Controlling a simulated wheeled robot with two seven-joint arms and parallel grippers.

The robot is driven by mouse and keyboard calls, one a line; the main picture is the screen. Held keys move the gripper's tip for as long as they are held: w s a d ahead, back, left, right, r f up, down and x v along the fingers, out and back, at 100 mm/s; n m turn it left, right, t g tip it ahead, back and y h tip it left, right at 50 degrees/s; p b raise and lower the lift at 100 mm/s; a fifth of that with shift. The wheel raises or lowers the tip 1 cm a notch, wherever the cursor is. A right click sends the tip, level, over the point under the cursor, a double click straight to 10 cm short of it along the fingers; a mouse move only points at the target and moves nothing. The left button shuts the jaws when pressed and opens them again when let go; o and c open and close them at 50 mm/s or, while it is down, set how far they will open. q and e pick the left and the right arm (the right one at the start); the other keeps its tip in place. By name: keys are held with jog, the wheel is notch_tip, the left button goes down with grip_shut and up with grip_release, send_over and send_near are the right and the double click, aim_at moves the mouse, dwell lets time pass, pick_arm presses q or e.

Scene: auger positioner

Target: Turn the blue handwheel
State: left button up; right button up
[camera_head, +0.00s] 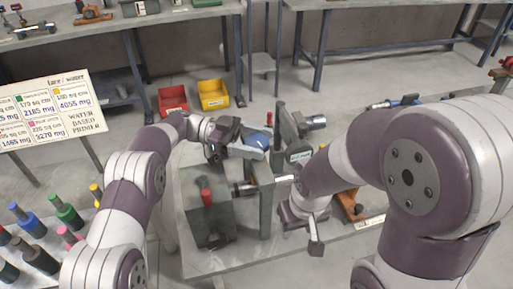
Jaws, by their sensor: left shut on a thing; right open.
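The blue handwheel (257,139) shows in the head view as a small blue disc on the grey machine, beside the upright plates. My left gripper (255,150) reaches in from the left and is shut at the handwheel's near edge. The gripper hides part of the wheel, and the exact grip is hard to make out. My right gripper (314,236) hangs open and empty in front of the machine, to the right and apart from the handwheel.
A grey block with a red knob (206,196) stands left of the machine's plates on the bench (240,258). Coloured pegs stand at the lower left beside a sign board (50,108). Red (172,100) and yellow (213,95) bins sit on the floor behind.

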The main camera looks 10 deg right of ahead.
pick_arm(q)
jog(key=shift+f+m+g+y+b, duration=0.1)
jog(key=shift+m+g+y+b, duration=0.35)
jog(key=shift+m+g+y, duration=0.35)
jog(key=o, duration=1)
jog(key=shift+s, duration=0.1)
jog(key=shift+c, duration=0.2)
